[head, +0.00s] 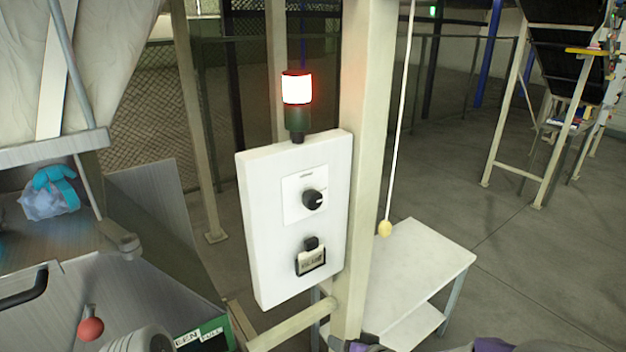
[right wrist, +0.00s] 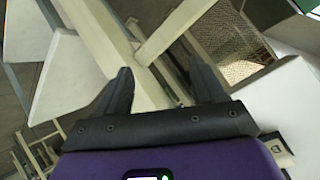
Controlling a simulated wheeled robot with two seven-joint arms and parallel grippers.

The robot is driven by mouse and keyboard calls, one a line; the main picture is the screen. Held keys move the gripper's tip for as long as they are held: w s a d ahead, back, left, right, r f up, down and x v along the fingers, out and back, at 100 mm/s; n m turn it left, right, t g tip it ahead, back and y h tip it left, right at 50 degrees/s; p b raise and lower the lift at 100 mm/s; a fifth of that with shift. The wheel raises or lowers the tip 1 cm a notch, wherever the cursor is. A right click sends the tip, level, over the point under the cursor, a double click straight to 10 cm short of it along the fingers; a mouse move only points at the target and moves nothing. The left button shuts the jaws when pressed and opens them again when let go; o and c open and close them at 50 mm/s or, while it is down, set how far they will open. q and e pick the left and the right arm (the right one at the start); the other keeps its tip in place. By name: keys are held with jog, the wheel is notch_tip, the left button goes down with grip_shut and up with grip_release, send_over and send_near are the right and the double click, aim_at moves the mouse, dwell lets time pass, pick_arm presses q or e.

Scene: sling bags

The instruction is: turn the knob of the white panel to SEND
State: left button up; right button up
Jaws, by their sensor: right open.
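The white panel (head: 265,230) is fixed upright to a cream post in the head view. Its black round knob (head: 313,200) sits on a pale label plate whose lettering is too small to read. I cannot tell clearly where the knob points. Below it is a smaller black fitting with a tag (head: 311,262). My right gripper (right wrist: 162,82) is open in the right wrist view, its two dark fingers apart with nothing gripped between them. My left gripper is not clearly seen.
A lit red-and-white beacon (head: 297,90) stands atop the panel. The cream post (head: 368,120) runs along its right side. A cord with a yellow ball (head: 385,228) hangs right of the post, above a white table (head: 430,262). Metal trays with a red ball (head: 90,329) are at left.

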jog(key=w+a+r+n+t+y+p, duration=0.1)
jog(key=w+r+t, duration=0.1)
jog(key=r, duration=0.9)
jog(key=w+a+r+n+t+y+p, duration=0.1)
jog(key=r+p, duration=0.1)
jog(key=r, duration=0.9)
jog(key=n+t+y+p, duration=0.2)
jog(key=y, duration=0.1)
send_near(316, 201)
jog(key=x, duration=0.9)
jog(key=shift+w+a+b, duration=0.2)
jog(key=shift+b, duration=0.15)
pick_arm(q)
notch_tip(316, 201, up, 6)
jog(key=shift+f, duration=0.15)
pick_arm(e)
jog(key=c, duration=1.1)
jog(key=shift+o, duration=0.2)
